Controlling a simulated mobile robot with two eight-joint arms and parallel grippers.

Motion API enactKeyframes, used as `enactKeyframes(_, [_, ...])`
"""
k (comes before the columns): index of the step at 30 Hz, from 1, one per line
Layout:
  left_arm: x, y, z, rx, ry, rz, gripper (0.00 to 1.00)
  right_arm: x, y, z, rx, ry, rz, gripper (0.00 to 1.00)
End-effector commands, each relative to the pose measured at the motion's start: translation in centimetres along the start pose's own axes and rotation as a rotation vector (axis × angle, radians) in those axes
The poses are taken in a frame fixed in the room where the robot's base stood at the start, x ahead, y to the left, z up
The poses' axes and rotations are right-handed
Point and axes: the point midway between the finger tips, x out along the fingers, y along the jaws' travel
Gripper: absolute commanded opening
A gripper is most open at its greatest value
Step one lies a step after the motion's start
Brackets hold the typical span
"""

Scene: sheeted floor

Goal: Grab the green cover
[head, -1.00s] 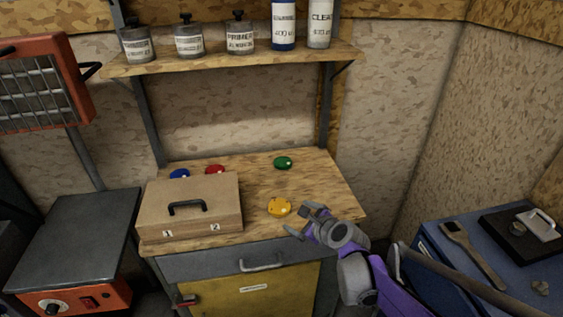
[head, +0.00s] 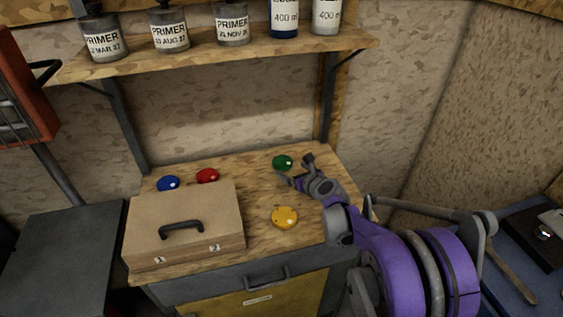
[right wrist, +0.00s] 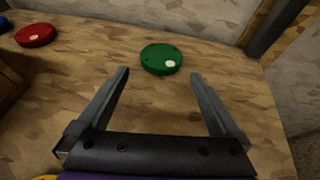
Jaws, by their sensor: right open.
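The green cover (head: 283,162) is a small round disc lying flat on the wooden worktop near its back edge. It also shows in the right wrist view (right wrist: 161,59), just beyond the fingertips and roughly centred between them. My right gripper (head: 294,169) is over the worktop, close to the near side of the green cover. In the right wrist view its two fingers (right wrist: 159,76) are spread wide with nothing between them. The cover is not touched by either finger. My left gripper is not in view.
A yellow cover (head: 284,217) lies at the front, with red (head: 207,176) and blue (head: 168,183) covers at the back left. A wooden case (head: 184,222) stands at the left. A shelf (head: 220,53) with several containers overhangs the back. The worktop's right side (head: 328,160) is clear.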

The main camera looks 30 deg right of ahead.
Motion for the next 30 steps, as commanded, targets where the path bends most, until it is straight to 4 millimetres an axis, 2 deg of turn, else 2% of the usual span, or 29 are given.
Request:
enactKeyframes(7, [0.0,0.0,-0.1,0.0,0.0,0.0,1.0,2.2,-0.1,0.1,-0.001,0.0,0.001,1.0])
enactKeyframes(15, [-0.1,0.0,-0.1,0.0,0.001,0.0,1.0,5.9,-0.2,0.3,-0.001,0.0,0.001,1.0])
enactKeyframes(24, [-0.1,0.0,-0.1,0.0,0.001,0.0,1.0,6.3,-0.2,0.3,-0.001,0.0,0.0,1.0])
enactKeyframes(30, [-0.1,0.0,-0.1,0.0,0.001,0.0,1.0,6.3,-0.2,0.3,-0.001,0.0,0.0,0.64])
